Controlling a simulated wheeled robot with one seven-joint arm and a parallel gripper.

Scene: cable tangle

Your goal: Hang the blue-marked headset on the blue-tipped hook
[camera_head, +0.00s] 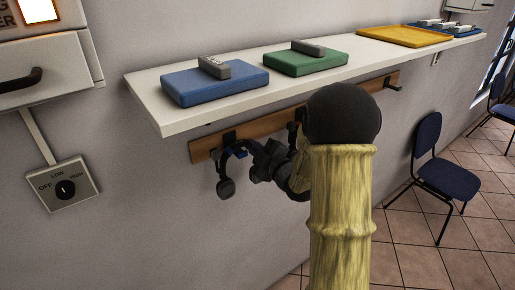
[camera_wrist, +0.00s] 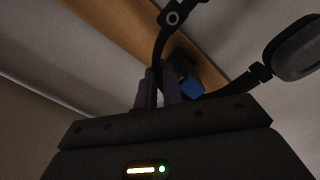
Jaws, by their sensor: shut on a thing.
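The dark headset (camera_head: 226,187) is at the left end of the wooden rail, an ear cup hanging low. In the wrist view an ear cup (camera_wrist: 295,50) shows at the upper right, and the thin band runs down between my fingers. My gripper (camera_head: 249,157) is shut on the band; its fingers also show in the wrist view (camera_wrist: 158,88). The blue-tipped hook (camera_wrist: 190,86) sticks out from the rail right beside the fingers, close to the band. I cannot tell whether the band rests on the hook. A bit of blue also shows beside the gripper in the head view.
The wooden rail (camera_head: 206,149) runs under a white shelf (camera_head: 150,112) carrying a blue box (camera_head: 215,86), a green box (camera_head: 306,63) and a yellow tray (camera_head: 405,37). Another hook (camera_head: 394,88) is at the rail's right end. My arm hides the rail's middle. A chair (camera_head: 445,170) stands right.

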